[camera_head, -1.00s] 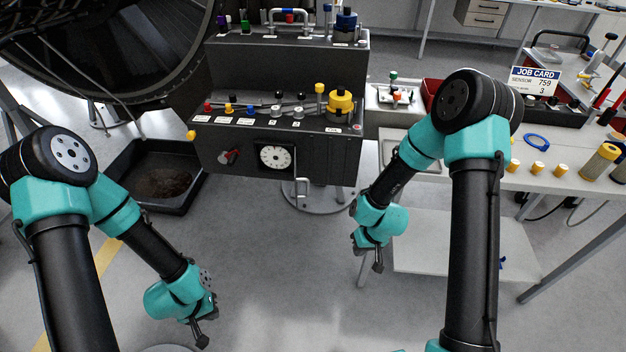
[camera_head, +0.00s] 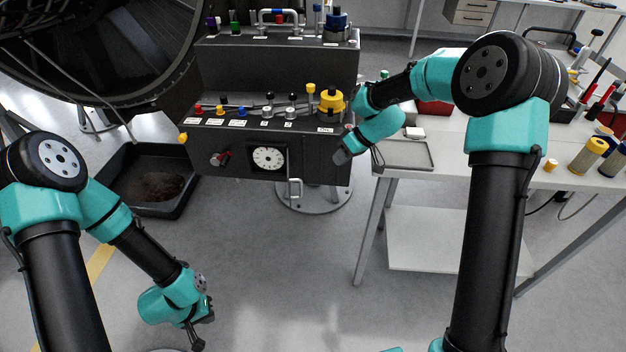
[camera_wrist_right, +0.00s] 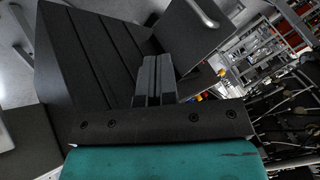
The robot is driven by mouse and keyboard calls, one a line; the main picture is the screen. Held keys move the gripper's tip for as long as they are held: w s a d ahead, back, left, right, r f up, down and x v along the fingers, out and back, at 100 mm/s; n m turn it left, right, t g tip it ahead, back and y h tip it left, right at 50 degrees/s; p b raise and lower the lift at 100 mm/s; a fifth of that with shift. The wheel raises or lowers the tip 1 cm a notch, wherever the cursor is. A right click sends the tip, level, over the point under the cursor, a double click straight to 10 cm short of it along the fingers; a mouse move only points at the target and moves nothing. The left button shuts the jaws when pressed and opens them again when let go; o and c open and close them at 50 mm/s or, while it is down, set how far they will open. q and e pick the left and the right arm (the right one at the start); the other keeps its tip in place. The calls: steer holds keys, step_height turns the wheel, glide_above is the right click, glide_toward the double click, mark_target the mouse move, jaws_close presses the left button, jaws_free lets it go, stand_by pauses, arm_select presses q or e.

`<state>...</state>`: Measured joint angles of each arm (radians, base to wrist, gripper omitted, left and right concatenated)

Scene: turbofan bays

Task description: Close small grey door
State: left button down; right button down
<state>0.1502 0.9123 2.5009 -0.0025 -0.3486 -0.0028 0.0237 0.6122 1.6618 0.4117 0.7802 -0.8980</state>
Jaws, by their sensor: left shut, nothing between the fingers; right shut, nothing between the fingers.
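The small grey door (camera_wrist_right: 185,38) stands open, sticking out from the dark console (camera_head: 230,135). It carries a metal bar handle (camera_head: 295,188), which also shows in the right wrist view (camera_wrist_right: 204,14). A round white dial (camera_head: 268,158) is exposed on the console front beside the door. My right gripper (camera_head: 340,157) is shut and empty near the console's right end, right of the handle. In the right wrist view its fingers (camera_wrist_right: 156,62) point toward the console side and the door; contact cannot be told. My left gripper (camera_head: 198,345) is shut and empty, low over the floor.
A red knob (camera_head: 220,159) is left of the dial. Levers and a yellow knob (camera_head: 330,100) stand on the console top. A white workbench (camera_head: 460,165) with a shallow grey tray (camera_head: 405,155) is on the right. Floor before the console is clear.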

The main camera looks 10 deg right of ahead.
steer(key=a+f, duration=0.8)
steer(key=a, duration=0.1)
steer(key=shift+s+a, duration=0.25)
stand_by(0.5)
